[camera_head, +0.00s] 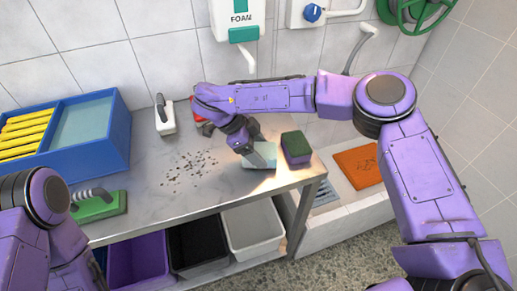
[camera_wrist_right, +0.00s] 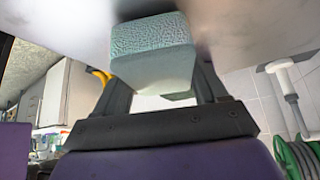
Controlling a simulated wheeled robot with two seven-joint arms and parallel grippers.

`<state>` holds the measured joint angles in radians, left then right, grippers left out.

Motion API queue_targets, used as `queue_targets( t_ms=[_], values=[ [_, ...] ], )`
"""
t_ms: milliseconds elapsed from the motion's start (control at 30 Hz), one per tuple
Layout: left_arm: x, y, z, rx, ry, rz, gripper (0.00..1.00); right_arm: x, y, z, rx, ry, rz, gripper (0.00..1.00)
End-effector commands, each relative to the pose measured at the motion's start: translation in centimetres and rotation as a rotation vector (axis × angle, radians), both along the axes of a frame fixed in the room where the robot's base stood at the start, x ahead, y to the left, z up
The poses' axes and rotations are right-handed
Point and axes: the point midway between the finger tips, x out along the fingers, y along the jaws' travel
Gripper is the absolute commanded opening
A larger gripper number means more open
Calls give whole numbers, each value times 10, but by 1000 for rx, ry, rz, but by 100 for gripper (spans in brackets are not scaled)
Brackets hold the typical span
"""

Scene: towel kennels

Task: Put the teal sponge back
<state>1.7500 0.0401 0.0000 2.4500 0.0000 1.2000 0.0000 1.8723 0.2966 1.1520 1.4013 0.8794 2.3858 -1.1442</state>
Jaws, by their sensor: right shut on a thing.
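The teal sponge (camera_wrist_right: 152,50) is a pale block with a rough face, between the two fingers of my right gripper (camera_wrist_right: 162,82) in the wrist view. In the head view my right gripper (camera_head: 254,156) points down over the right end of the metal table, shut on the sponge. The sponge (camera_head: 266,152) shows there only partly, behind the fingers and low at the tabletop; I cannot tell whether it touches the table. My left arm shows at the lower left, but its gripper is out of view.
A purple block with a dark green top (camera_head: 296,147) stands just right of the sponge. Dark crumbs (camera_head: 190,168) lie left of it. A blue tray (camera_head: 122,148), a green brush (camera_head: 100,207) and a white-handled tool (camera_head: 164,118) are further left. Bins (camera_head: 252,228) stand below; an orange mat (camera_head: 358,166) lies right.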

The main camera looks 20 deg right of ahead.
Motion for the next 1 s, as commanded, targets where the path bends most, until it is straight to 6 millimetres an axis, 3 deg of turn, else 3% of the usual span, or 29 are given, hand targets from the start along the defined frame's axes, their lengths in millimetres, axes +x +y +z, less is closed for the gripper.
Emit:
queue_targets(
  t_ms=[733,767,833,1000],
  values=[
    [0,0,-3,0,0,0,0,0,0,-9,-1,1,-1,47],
    [0,0,-3,0,0,0,0,0,0,-9,-1,1,-1,75],
    [0,0,-2,0,0,0,0,0,0,-8,-1,1,-1,98],
    [0,0,-2,0,0,0,0,0,0,-8,0,0,-1,100]
  ],
)
